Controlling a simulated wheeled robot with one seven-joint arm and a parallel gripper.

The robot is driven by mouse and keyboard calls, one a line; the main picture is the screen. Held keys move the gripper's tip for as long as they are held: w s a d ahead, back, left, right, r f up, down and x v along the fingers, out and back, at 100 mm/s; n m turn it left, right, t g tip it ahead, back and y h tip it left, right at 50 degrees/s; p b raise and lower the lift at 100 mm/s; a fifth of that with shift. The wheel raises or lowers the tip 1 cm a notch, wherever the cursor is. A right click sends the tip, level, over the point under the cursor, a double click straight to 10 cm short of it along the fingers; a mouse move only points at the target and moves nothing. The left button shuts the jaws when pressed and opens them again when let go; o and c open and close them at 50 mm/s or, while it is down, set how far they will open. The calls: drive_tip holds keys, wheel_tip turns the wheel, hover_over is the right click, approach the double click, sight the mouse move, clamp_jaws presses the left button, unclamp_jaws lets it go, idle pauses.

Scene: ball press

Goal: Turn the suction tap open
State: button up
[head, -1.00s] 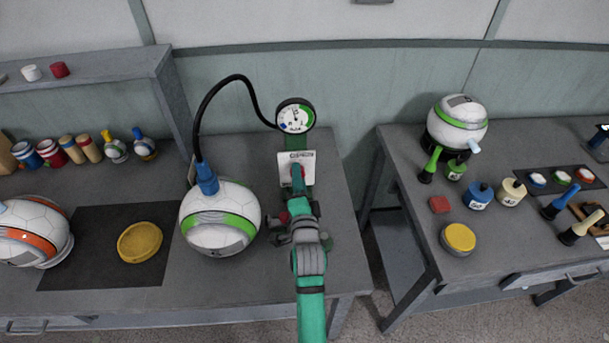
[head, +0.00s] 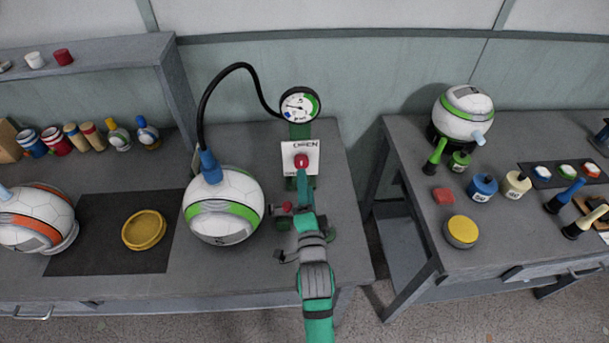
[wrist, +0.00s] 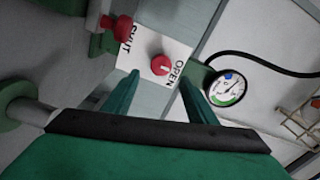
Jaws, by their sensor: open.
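The suction tap is a red knob (head: 301,161) on a white plate (head: 287,152) below the gauge. The plate reads OPEN above the knob; SHUT also shows in the wrist view. In the wrist view the knob (wrist: 161,65) has a pale mark lying along the line toward OPEN; I cannot tell which end points. My gripper (wrist: 160,80) is open, with its green fingers apart on either side of the view below the knob. It looks clear of the knob, holding nothing. In the head view my gripper (head: 303,185) is just in front of the plate.
A round gauge (head: 299,104) stands behind the plate, with a black hose (head: 205,110) running to a white-green ball (head: 222,208) at left. Another red knob (wrist: 114,27) is close by in the wrist view. A yellow dish (head: 144,230) lies on a dark mat.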

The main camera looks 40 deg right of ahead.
drive_tip(key=shift+v, duration=1.75)
drive_tip(key=s+a+f+n+y, duration=0.1)
drive_tip(key=a+f+n, duration=0.1)
drive_tip(key=a, duration=0.1)
drive_tip(key=s+a+f+n+y, duration=0.1)
drive_tip(key=s+a+f+n, duration=0.1)
drive_tip(key=a, duration=0.2)
drive_tip(key=s+a+f+n+y, duration=0.1)
drive_tip(key=s+a+f+n, duration=0.1)
drive_tip(key=a, duration=0.1)
drive_tip(key=shift+s+a+f+n+t, duration=0.25)
drive_tip(key=shift+a+f+n+t, duration=0.05)
drive_tip(key=shift+a+t, duration=0.1)
drive_tip(key=s+a+f+n+y, duration=0.2)
drive_tip(key=s+a+n+y, duration=0.4)
drive_tip(key=s+a+n, duration=0.8)
drive_tip(key=s+a, duration=0.5)
drive_tip(key=s, duration=0.2)
drive_tip(key=shift+s+n+g+y, duration=0.3)
drive_tip(key=shift+s+n, duration=0.1)
